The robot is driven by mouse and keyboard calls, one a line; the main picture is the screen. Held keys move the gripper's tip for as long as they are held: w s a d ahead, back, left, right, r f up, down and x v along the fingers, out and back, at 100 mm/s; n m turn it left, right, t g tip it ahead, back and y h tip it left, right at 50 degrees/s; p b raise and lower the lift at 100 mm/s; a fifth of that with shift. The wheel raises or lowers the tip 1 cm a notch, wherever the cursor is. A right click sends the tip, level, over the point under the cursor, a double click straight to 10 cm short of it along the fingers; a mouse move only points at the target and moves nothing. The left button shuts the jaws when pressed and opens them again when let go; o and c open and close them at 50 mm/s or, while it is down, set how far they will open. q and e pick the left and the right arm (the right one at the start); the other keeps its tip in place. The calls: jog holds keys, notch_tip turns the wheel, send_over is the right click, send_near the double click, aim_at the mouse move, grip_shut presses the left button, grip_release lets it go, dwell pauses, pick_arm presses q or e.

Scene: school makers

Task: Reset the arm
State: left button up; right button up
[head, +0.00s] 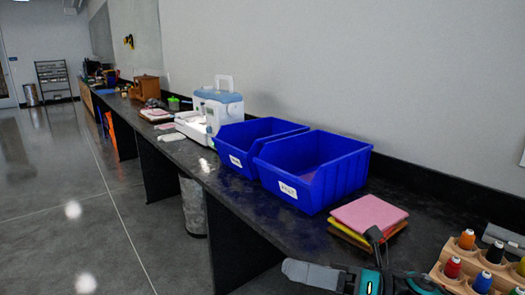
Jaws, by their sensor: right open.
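My right gripper (384,262) is at the bottom edge of the head view, partly cut off by the frame. A dark finger points up near the front of the black counter (290,225). The gripper is open, and I see nothing held in it. Grey and teal parts beside it look like part of my right arm. My left gripper is not in view.
Two blue bins (325,172) (238,145) stand on the counter, with a pink and yellow fabric stack (369,216) in front. A wooden rack (458,278) holds colored spools at the right. A sewing machine (216,107) stands farther back. The floor (70,235) at left is clear.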

jog(key=d+f+m+t+h+p, duration=0.1)
jog(key=d+f+m+t+h, duration=0.4)
jog(key=m, duration=1)
jog(key=d+f+m+t+h+p, duration=0.1)
jog(key=f+m+t+h+p, duration=0.1)
jog(key=f+m+t+h, duration=0.95)
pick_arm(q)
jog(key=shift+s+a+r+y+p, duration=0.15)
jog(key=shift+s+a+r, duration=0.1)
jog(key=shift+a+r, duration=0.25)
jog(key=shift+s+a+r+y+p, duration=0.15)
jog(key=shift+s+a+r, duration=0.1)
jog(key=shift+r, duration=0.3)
pick_arm(e)
jog(key=s+d+f+m+g+h, duration=0.1)
jog(key=s+d+f+m+g, duration=0.1)
jog(key=s+f+m+g, duration=0.2)
jog(key=s+d+f+m+g, duration=0.3)
jog(key=s+m, duration=0.5)
jog(key=m, duration=0.3)
jog(key=shift+s+f+g+h, duration=0.25)
jog(key=shift+f+g+h, duration=0.1)
jog(key=shift+f+g, duration=0.35)
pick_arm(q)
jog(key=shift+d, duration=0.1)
pick_arm(e)
jog(key=shift+d+r, duration=0.1)
jog(key=shift+c, duration=0.4)
